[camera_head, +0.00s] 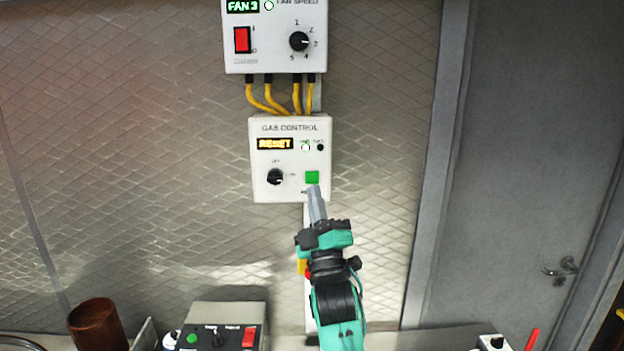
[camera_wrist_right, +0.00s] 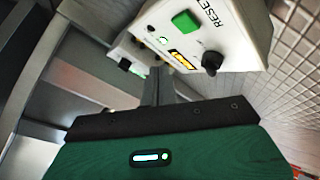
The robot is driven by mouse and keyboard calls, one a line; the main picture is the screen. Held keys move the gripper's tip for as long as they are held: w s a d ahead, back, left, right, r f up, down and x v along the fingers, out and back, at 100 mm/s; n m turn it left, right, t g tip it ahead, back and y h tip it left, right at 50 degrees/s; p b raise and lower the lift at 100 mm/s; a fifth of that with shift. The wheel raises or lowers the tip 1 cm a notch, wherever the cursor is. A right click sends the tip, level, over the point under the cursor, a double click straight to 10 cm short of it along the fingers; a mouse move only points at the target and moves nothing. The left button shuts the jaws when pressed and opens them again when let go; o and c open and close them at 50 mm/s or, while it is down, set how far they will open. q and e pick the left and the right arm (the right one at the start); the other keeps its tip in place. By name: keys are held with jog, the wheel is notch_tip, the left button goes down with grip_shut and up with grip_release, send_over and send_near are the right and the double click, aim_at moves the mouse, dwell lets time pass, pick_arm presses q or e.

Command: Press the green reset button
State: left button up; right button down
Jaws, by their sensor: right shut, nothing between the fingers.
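The green reset button (camera_head: 312,177) is a small square at the lower right of the white gas control box (camera_head: 258,150) on the wall. The box's display reads RESET, and a black knob (camera_head: 275,177) is left of the button. In the right wrist view the green button (camera_wrist_right: 186,22) shows on the box at the top. My right gripper (camera_head: 316,190) is shut and empty, its tips just below the button in the head view. In the right wrist view its fingers (camera_wrist_right: 157,75) appear apart from the button. My left gripper is not in view.
A fan speed box (camera_head: 270,55) with a red switch hangs above, joined by yellow cables (camera_head: 267,100). A grey control box (camera_head: 225,312) and a brown cylinder (camera_head: 97,325) stand below left. A grey door (camera_head: 530,150) is at right.

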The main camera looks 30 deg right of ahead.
jog(key=shift+w+d, duration=0.4)
jog(key=shift+w, duration=0.25)
jog(key=shift+w+d, duration=0.4)
jog(key=shift+w, duration=0.3)
jog(key=shift+w+d, duration=0.4)
jog(key=shift+w, duration=0.25)
jog(key=shift+w+d, duration=0.1)
dwell(0.5)
jog(key=shift+w+d+b, duration=0.15)
jog(key=shift+w+b, duration=0.1)
jog(key=shift+b, duration=0.05)
jog(key=shift+w+d, duration=0.2)
jog(key=shift+w, duration=0.15)
dwell(0.7)
jog(key=shift+s+a, duration=0.45)
jog(key=shift+s, duration=0.3)
jog(key=s, duration=0.1)
jog(key=s+a, duration=0.2)
jog(key=s, duration=0.1)
jog(key=shift+s+a, duration=0.1)
jog(key=shift+a, duration=0.15)
dwell(0.3)
